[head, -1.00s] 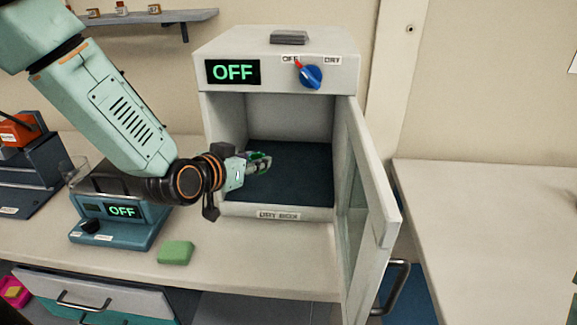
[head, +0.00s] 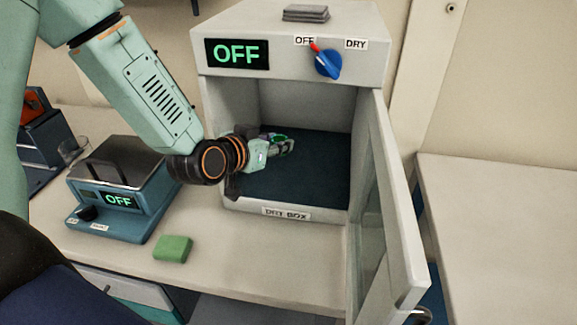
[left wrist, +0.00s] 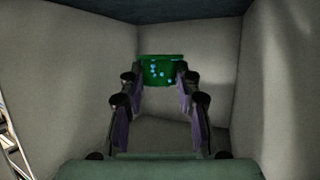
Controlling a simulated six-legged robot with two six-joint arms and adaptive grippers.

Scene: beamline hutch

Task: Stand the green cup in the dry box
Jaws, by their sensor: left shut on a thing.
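The green cup (left wrist: 161,71) is between the fingertips of my left gripper (left wrist: 160,84) in the left wrist view, with pale blue dots on its side. In the head view my left gripper (head: 284,147) reaches through the open front of the dry box (head: 233,203). It is shut on the green cup (head: 278,137), which is mostly hidden behind the fingers. The cup is inside the box, over the dark floor; I cannot tell whether it touches the floor. The box door (head: 392,200) stands open to the right. My right gripper is not in view.
The box display (head: 236,53) reads OFF, and a blue knob (head: 328,64) sits beside it. A blue device (head: 118,190) reading OFF stands to the left. A green block (head: 173,248) lies on the bench in front. The right bench (head: 500,220) is clear.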

